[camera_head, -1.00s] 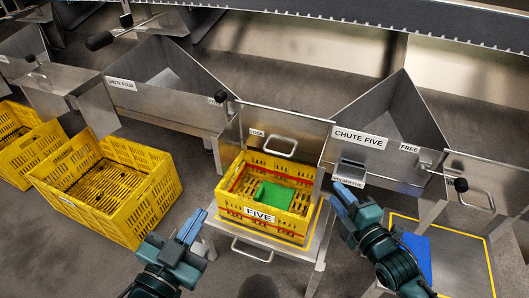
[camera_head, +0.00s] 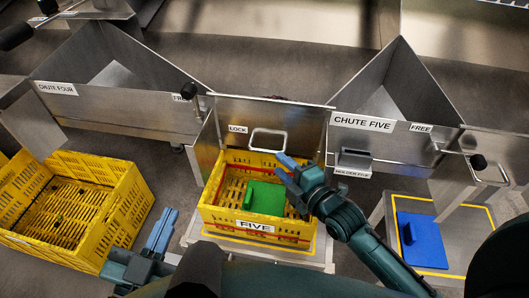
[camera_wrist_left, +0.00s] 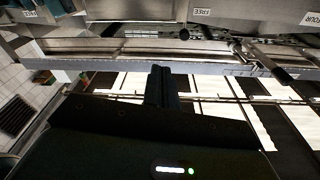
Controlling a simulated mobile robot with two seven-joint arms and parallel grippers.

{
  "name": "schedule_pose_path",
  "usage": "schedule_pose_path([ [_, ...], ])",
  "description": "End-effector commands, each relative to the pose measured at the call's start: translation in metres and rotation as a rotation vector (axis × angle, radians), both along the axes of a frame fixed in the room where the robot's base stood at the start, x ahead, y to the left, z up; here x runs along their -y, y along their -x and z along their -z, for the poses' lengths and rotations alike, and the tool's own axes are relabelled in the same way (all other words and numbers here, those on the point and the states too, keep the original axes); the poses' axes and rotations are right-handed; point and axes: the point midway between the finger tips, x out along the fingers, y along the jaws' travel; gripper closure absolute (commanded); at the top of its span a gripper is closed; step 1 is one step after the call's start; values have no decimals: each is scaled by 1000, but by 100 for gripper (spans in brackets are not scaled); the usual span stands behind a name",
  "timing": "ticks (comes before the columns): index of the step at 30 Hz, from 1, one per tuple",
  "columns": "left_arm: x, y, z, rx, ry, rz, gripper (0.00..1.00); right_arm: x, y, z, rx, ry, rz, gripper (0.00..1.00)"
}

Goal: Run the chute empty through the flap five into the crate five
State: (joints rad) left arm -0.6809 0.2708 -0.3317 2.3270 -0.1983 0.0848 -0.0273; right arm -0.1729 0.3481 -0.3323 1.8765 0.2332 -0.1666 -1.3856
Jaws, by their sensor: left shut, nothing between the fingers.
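Chute five (camera_head: 385,92) is a grey metal trough at the right of the head view; the part of its inside that shows looks empty. A metal panel with a LOCK label and a bar handle (camera_head: 268,140) stands behind crate five. I cannot tell for sure that this panel is flap five. Crate five (camera_head: 257,226) is yellow, labelled FIVE, and holds a green piece (camera_head: 264,198). My right gripper (camera_head: 284,163) is over the crate's back right part, close below the handle; contact cannot be told. My left gripper (camera_head: 168,214) is shut and empty, left of the crate. Its fingers show in the wrist view (camera_wrist_left: 158,80).
A holder (camera_head: 355,159) is fixed on chute five's front. A blue piece (camera_head: 424,240) lies on a yellow-edged stand (camera_head: 466,210) at right. Another yellow crate (camera_head: 115,205) and chute four (camera_head: 105,103) are at left. Black-knobbed levers (camera_head: 189,91) stick out between the chutes.

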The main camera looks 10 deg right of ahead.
Motion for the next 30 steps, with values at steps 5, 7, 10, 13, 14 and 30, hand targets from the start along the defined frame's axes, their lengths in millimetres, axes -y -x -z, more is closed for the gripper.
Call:
schedule_pose_path([
  [5, 3, -1, 4, 24, 27, 14, 100, -15, -36, 8, 4, -4, 1, 68],
  [7, 3, -1, 3, 25, 40, 17, 100, -20, -47, 9, 4, -1, 1, 68],
  [10, 4, -2, 3, 26, 54, 21, 100, -25, -59, 11, 3, -1, 0, 68],
  [13, 5, -3, 2, 25, 62, 23, 100, -28, -67, 11, 3, -1, 0, 68],
  [14, 5, -3, 2, 26, 64, 24, 100, -29, -68, 12, 2, -1, -1, 68],
  [30, 5, -3, 0, 24, 69, 26, 100, -30, -71, 12, 0, 1, 0, 83],
])
